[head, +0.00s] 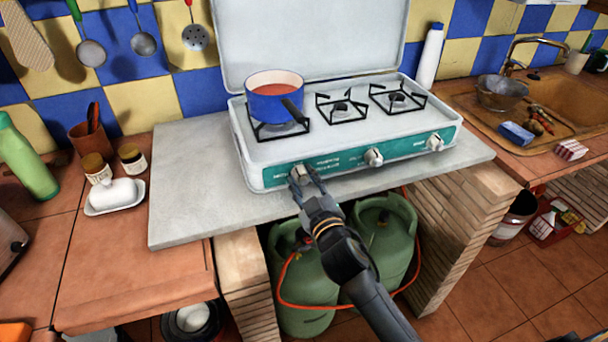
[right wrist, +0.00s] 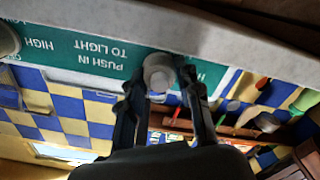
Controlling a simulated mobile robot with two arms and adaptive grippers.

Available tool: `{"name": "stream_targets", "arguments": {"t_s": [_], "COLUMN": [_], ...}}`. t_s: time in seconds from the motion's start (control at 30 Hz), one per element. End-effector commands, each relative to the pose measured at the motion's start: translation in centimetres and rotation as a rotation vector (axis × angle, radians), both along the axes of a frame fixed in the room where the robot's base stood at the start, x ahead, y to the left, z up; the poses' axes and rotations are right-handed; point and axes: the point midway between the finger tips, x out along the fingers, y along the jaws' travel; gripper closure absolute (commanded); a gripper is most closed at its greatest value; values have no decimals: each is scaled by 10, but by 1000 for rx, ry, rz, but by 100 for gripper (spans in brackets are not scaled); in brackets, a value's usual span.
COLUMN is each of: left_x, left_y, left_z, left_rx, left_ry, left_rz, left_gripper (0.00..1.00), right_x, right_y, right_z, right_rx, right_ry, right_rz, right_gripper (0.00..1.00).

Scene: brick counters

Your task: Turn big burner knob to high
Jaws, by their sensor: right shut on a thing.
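The white camping stove (head: 350,135) stands on a grey slab with its lid up. Its teal front panel (head: 335,165) carries three knobs. My right gripper (head: 304,177) is shut on the leftmost knob (head: 297,171), below the burner with the blue pot. The right wrist view shows this round grey-white knob (right wrist: 158,72) between the two fingers of the gripper (right wrist: 160,82). There the panel appears upside down, with "PUSH IN TO LIGHT" and "HIGH" printed on it. The knob's pointer is too unclear to read. My left gripper is not in view.
The middle knob (head: 373,157) and right knob (head: 434,143) are free. A blue pot (head: 274,103) with red contents sits on the left burner. Green gas bottles (head: 300,290) with an orange hose (head: 320,306) stand under the slab. The slab's left part is bare.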

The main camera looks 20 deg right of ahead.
Motion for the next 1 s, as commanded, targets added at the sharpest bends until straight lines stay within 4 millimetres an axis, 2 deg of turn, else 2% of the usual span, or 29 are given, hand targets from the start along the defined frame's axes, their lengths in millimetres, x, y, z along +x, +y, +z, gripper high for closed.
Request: {"name": "stream_targets", "arguments": {"t_s": [0.4, 1.0], "left_x": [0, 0], "left_y": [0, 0], "left_z": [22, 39], "left_rx": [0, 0], "left_ry": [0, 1], "left_rz": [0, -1], "left_gripper": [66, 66], "right_x": [0, 0], "right_y": [1, 1], "right_z": [2, 0], "right_rx": [-396, -895], "right_ry": [-14, -32], "right_rz": [2, 3], "right_gripper": [98, 98]}}
